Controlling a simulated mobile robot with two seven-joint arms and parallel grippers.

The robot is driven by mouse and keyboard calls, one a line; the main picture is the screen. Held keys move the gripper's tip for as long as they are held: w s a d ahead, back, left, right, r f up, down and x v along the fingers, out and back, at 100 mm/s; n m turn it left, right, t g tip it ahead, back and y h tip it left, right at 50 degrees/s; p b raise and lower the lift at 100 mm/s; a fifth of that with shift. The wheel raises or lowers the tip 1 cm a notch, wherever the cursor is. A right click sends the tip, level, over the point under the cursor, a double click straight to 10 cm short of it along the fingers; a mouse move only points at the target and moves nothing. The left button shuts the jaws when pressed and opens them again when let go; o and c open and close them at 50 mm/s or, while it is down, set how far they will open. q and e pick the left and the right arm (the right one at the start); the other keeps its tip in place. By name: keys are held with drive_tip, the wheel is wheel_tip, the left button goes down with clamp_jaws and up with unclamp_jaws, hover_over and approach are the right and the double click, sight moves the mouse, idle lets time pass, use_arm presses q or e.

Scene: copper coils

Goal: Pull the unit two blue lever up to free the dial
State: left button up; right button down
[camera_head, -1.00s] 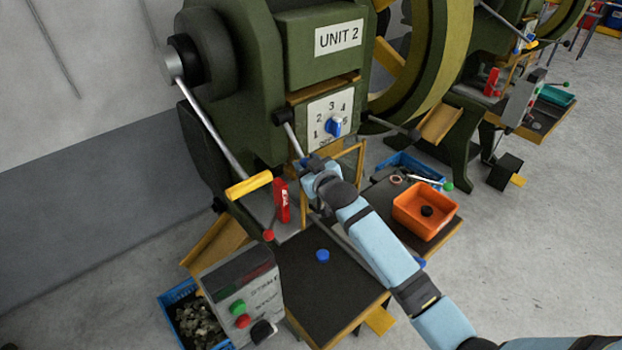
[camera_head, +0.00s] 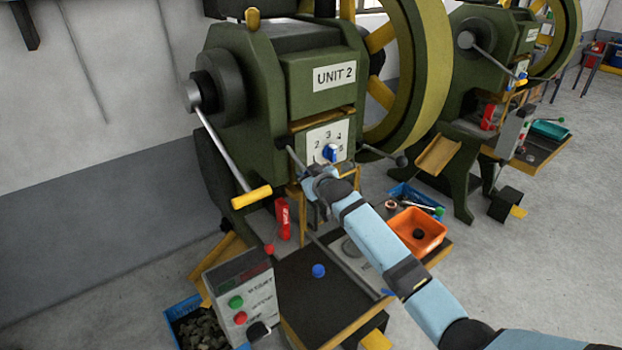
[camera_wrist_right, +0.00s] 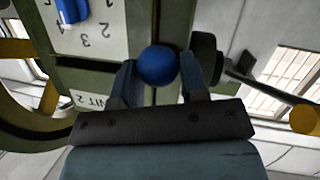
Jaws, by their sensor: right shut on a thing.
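The green press marked UNIT 2 (camera_head: 334,76) carries a white dial plate (camera_head: 318,137) with a blue dial knob (camera_head: 330,153). A thin lever (camera_head: 295,159) runs from a dark pivot at the plate's left down to my right gripper (camera_head: 309,172). In the right wrist view, my right gripper (camera_wrist_right: 158,75) is shut on the lever's round blue knob (camera_wrist_right: 157,65), one finger on each side. The knob is mostly hidden in the head view. The dial plate (camera_wrist_right: 92,28) shows upside down at the wrist view's upper left. My left gripper is not in view.
A long yellow-handled lever (camera_head: 251,197) slants down at the left. Below are a red part (camera_head: 283,218), a control box (camera_head: 240,292) and a dark table with a blue round thing (camera_head: 318,270). An orange bin (camera_head: 415,232) stands to the right, partly behind my arm.

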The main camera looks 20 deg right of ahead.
drive_tip(key=shift+w+d+r, duration=0.1)
drive_tip(key=shift+d+r, duration=0.05)
drive_tip(key=shift+r, duration=0.4)
drive_tip(key=c, duration=0.8)
unclamp_jaws()
drive_tip(key=shift+o, duration=0.6)
drive_tip(key=shift+f, duration=0.35)
drive_tip(key=shift+s, duration=0.35)
drive_tip(key=b+v, duration=0.2)
drive_tip(key=v, duration=1.1)
drive_tip(key=shift+d, duration=0.15)
drive_tip(key=shift+r, duration=0.1)
